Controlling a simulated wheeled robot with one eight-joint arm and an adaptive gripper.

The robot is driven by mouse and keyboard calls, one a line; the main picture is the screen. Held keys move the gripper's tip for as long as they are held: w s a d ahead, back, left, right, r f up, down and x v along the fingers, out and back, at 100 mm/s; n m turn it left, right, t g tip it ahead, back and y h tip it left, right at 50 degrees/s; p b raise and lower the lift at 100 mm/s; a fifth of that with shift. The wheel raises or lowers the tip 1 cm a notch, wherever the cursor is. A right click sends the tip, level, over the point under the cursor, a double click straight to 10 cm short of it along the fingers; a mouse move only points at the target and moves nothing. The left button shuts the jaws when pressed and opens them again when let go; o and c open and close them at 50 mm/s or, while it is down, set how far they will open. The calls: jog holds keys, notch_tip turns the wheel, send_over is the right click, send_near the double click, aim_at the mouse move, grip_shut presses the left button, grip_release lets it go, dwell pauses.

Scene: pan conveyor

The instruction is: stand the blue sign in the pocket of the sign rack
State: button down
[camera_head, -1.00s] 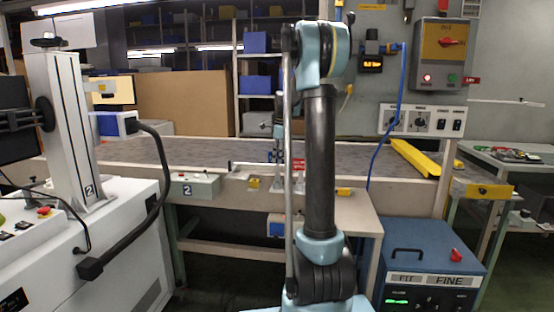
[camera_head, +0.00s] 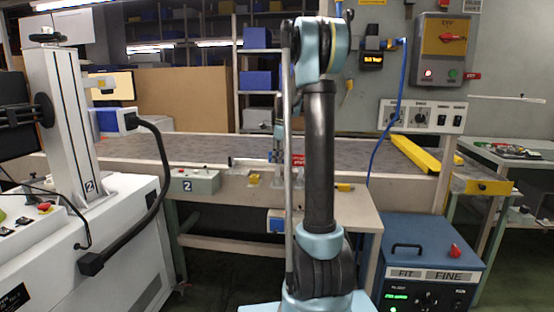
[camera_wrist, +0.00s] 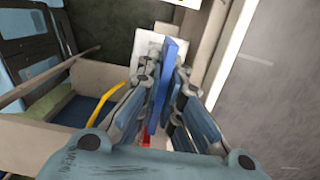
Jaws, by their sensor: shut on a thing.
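In the wrist view the blue sign (camera_wrist: 165,85) shows nearly edge-on as a narrow upright strip. My gripper (camera_wrist: 166,72) is shut on it, with one finger on each side. A pale plate-like piece (camera_wrist: 146,50) lies just beyond the fingertips. I cannot tell whether it is the sign rack, or whether the sign touches it. In the head view my arm covers most of the work area, so the rack's pocket cannot be made out.
The grey conveyor belt (camera_head: 210,150) runs behind the bench. A yellow bar (camera_head: 413,157) lies at its right. A control box (camera_head: 194,181) marked 2 sits on the front edge. A blue FINE unit (camera_head: 430,235) stands at lower right, a white machine (camera_head: 110,230) at left.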

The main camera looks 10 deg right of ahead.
jog(key=shift+f, duration=0.35)
jog(key=c, duration=1.7)
grip_release()
jog(key=shift+r, duration=0.15)
jog(key=r, duration=0.4)
jog(key=d+r, duration=0.1)
jog(key=r, duration=0.6)
jog(key=shift+s+d+r, duration=0.15)
jog(key=shift+d+r, duration=0.1)
jog(key=shift+r, duration=0.05)
